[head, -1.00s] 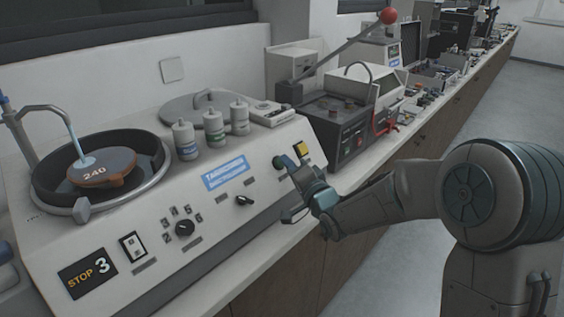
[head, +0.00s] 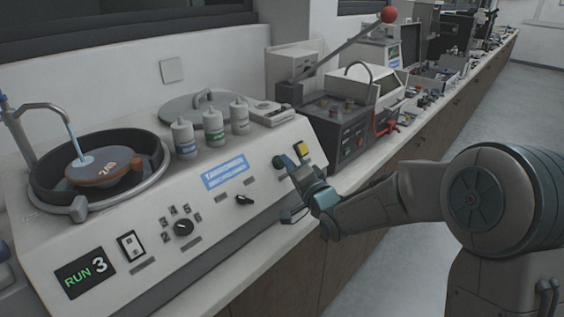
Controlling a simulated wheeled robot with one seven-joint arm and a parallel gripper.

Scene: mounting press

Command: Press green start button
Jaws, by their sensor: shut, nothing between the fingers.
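The green start button (head: 279,162) sits on the right part of the sloped white machine panel (head: 218,215), just left of a yellow square button (head: 301,149). My gripper (head: 292,167) is shut and empty, with its tips at or very close to the green button's right side. I cannot tell whether they touch it. The display (head: 85,273) at the panel's lower left reads "RUN 3".
Three small bottles (head: 213,128) stand on top of the machine. A selector knob (head: 184,228), a switch (head: 131,246) and another knob (head: 244,200) are on the panel. A dark device (head: 338,125) stands close behind my gripper. Free floor lies at the right.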

